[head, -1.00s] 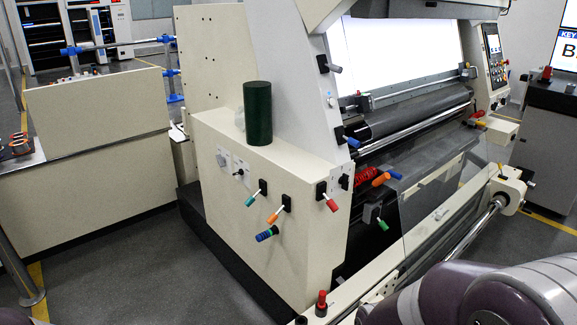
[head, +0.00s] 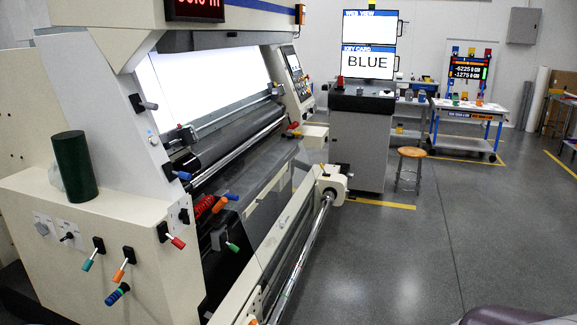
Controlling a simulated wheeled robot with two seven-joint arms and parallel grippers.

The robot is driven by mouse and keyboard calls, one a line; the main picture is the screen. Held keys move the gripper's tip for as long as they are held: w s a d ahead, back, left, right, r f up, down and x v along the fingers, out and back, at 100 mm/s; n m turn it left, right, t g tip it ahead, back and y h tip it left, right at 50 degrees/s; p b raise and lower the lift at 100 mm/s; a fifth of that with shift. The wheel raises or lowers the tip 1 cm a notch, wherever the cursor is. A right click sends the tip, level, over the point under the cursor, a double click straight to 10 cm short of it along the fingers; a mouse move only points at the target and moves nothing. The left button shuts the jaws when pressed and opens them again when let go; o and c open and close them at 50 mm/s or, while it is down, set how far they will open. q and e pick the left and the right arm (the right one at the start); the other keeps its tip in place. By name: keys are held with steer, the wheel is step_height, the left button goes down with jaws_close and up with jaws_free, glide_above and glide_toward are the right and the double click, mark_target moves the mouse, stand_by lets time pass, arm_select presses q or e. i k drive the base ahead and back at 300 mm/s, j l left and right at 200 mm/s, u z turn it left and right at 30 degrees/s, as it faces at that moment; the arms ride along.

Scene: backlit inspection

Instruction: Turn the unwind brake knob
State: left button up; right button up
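The inspection machine (head: 75,120) fills the left half of the head view. Its cream side panel carries a grey knob (head: 42,229) and a black knob (head: 68,237) on pale plates. Near them are levers with teal (head: 88,265), orange (head: 119,275), blue-banded (head: 117,294) and red (head: 177,242) grips. More coloured handles, including a green one (head: 232,247), sit around the rollers. No readable label tells me which is the unwind brake knob. Neither gripper is in view; only a sliver of my own arm shows at the bottom right.
A dark green cylinder (head: 74,166) stands on the side panel's top. A screen (head: 368,62) reads "KEY CARD BLUE" above a grey cabinet (head: 357,150). A stool (head: 409,167) and a white cart (head: 467,143) stand behind.

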mark_target(66, 237)
steer(key=u, duration=1.3)
steer(key=i+j+z, duration=0.2)
steer(key=z, duration=0.2)
steer(key=i+j+z, duration=0.25)
steer(key=z, duration=0.15)
steer(key=i+j+z, duration=0.25)
steer(key=z, duration=0.15)
steer(key=i+j, duration=0.15)
steer(key=j, duration=0.2)
steer(key=i+j, duration=0.1)
steer(key=j, duration=0.25)
steer(key=i+j+z, duration=0.1)
steer(key=j, duration=0.25)
steer(key=i+j, duration=0.2)
steer(key=j, duration=0.15)
steer(key=i+j, duration=0.1)
steer(key=j, duration=0.3)
steer(key=i+j, duration=0.15)
steer(key=j, duration=0.2)
steer(key=z, duration=0.05)
